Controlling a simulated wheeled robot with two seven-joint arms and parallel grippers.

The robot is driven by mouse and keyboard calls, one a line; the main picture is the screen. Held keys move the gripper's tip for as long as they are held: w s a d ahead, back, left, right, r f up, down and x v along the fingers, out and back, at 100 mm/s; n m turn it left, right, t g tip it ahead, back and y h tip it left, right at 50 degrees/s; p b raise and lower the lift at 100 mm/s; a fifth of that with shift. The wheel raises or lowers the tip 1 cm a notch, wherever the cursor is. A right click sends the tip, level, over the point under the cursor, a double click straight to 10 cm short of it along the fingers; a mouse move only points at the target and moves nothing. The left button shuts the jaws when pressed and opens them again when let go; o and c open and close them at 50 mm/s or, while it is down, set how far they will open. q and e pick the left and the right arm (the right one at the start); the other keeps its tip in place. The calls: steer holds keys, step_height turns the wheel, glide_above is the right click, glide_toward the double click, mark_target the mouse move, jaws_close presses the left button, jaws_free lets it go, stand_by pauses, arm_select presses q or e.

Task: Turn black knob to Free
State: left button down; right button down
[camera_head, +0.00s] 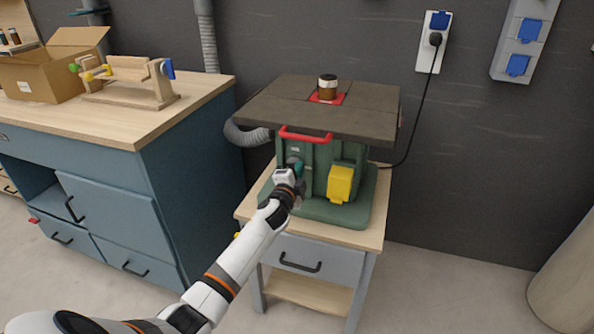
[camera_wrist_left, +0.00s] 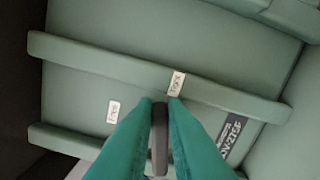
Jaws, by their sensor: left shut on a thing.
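The black knob (camera_wrist_left: 159,138) shows in the left wrist view as a dark narrow bar between the two teal fingers of my left gripper (camera_wrist_left: 158,115). The fingers are shut on it. Its tip points up in that picture, between two small white labels. The Free label (camera_wrist_left: 113,112) is to its left. The other label (camera_wrist_left: 175,84), hard to read, is above and slightly right, closer to the line of the tip. In the head view my left gripper (camera_head: 296,170) is at the front of the green machine (camera_head: 318,165), and the knob is hidden there.
The machine's dark tabletop (camera_head: 290,103) overhangs the gripper, with a red handle (camera_head: 305,135) just above it. A yellow box-shaped part (camera_head: 340,184) is to its right. The machine stands on a small wooden-topped cabinet (camera_head: 370,238). A blue workbench (camera_head: 185,170) is at left.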

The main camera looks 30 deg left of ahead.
arm_select(q)
steer(key=m, duration=0.1)
steer(key=f+m, duration=0.1)
steer(key=m, duration=0.1)
arm_select(e)
steer(key=shift+w+d+r, duration=0.1)
steer(key=shift+w+r, duration=0.5)
steer(key=shift+w, duration=0.1)
arm_select(q)
steer(key=shift+m, duration=0.3)
arm_select(e)
steer(key=shift+w+r, duration=0.1)
steer(key=shift+r, duration=0.05)
arm_select(q)
steer(key=c, duration=1.5)
jaws_free()
steer(key=shift+o, duration=0.2)
steer(key=shift+r, duration=0.1)
arm_select(e)
steer(key=shift+s, duration=0.2)
